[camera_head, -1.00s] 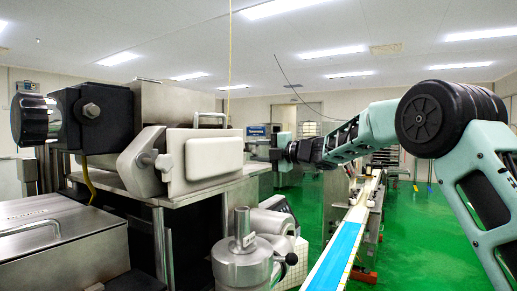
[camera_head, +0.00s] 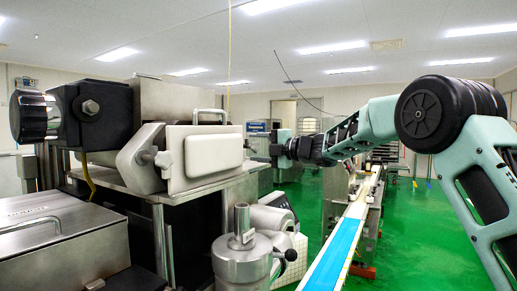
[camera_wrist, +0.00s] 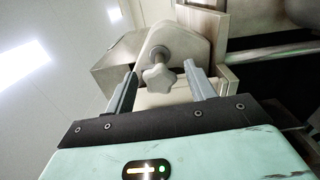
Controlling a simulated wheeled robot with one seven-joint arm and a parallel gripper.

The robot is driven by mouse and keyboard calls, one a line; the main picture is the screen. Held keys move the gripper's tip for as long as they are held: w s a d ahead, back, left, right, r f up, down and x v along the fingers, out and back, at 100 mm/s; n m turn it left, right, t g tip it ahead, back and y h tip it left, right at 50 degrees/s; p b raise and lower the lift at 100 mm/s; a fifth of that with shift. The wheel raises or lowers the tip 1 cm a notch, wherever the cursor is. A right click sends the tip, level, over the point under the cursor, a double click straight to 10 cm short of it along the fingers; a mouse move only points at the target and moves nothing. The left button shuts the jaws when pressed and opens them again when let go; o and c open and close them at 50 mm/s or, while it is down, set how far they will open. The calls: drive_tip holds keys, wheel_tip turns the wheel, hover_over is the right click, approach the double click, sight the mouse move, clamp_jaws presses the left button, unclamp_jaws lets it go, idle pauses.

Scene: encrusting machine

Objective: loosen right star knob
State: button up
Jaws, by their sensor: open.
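A pale grey star knob (camera_wrist: 160,79) sits on a bolt through a light metal bracket in the wrist view. My gripper (camera_wrist: 160,70) is open, with one finger on each side of the knob in the picture. A gap shows between each finger and the knob. Whether the fingertips reach as deep as the knob, I cannot tell. In the head view, my gripper end (camera_head: 280,150) is right of the machine's white cover (camera_head: 204,157); its fingers are not clear there. Another knob (camera_head: 163,160) shows at the left of that cover. The right one is hidden in the head view.
The metal bracket (camera_wrist: 186,40) surrounds the knob's mount in the wrist view. A blue-topped conveyor (camera_head: 335,255) runs below my arm. A metal cylinder with a post (camera_head: 242,250) stands in front of the machine. Green floor lies open at the right.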

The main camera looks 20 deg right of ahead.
drive_tip(key=shift+d, duration=0.1)
drive_tip(key=b+v, duration=0.7)
drive_tip(key=v, duration=1)
drive_tip(key=shift+b, duration=0.3)
drive_tip(key=shift+s+r, duration=0.1)
drive_tip(key=shift+s, duration=0.05)
